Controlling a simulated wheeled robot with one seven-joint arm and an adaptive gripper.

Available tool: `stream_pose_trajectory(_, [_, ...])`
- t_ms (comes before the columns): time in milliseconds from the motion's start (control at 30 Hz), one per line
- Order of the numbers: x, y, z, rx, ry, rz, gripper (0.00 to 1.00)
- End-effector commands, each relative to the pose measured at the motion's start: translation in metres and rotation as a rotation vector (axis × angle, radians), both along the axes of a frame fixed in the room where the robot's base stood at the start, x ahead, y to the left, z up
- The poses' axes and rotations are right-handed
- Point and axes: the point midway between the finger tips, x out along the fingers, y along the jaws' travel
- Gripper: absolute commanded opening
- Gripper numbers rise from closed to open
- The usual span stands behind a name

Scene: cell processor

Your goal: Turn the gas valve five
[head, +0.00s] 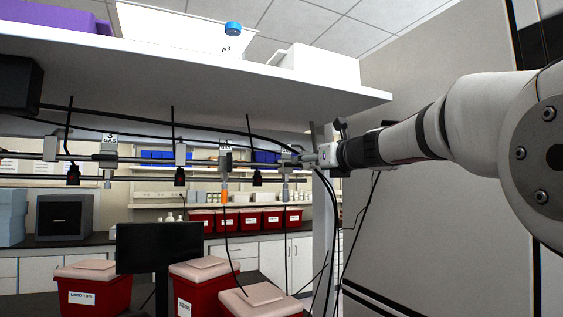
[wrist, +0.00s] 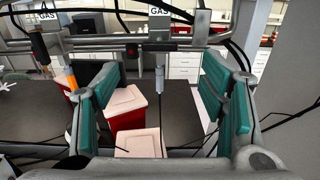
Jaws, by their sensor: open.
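The wrist view shows a GAS sign (wrist: 159,11) at the top centre, its number cut off by the frame edge. Under it a grey valve fitting (wrist: 159,62) hangs from the horizontal pipe. In the wrist view my gripper (wrist: 158,98) is open and empty. Its teal pads are wide apart on either side of the fitting, with no visible contact. A second GAS sign (wrist: 44,13), apparently number 4, is at the left, above an orange-tipped fitting (wrist: 71,76).
A shelf (head: 220,75) overhangs the pipes. Black cables (head: 170,125) hang around them. An upright post (head: 325,215) stands just below my gripper. Red bins with pale lids (head: 205,285) and a black monitor (head: 158,247) stand lower down.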

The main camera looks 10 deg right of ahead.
Motion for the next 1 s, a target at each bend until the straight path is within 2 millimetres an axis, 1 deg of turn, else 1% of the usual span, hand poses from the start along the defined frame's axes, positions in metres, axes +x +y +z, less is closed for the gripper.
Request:
stream_pose_trajectory(33, [0.009, 0.003, 0.0, -0.001, 0.002, 0.001, 0.65])
stream_pose_trajectory(200, [0.037, 0.011, 0.0, -0.001, 0.002, 0.002, 0.65])
stream_pose_trajectory(400, [0.065, 0.018, 0.0, -0.002, 0.0, 0.002, 0.65])
stream_pose_trajectory(500, [0.074, 0.02, 0.001, -0.001, 0.001, 0.001, 0.65])
stream_pose_trajectory(700, [0.084, 0.023, 0.0, -0.002, -0.001, 0.001, 0.65])
stream_pose_trajectory(1000, [0.086, 0.023, 0.0, -0.002, -0.001, 0.0, 0.65])
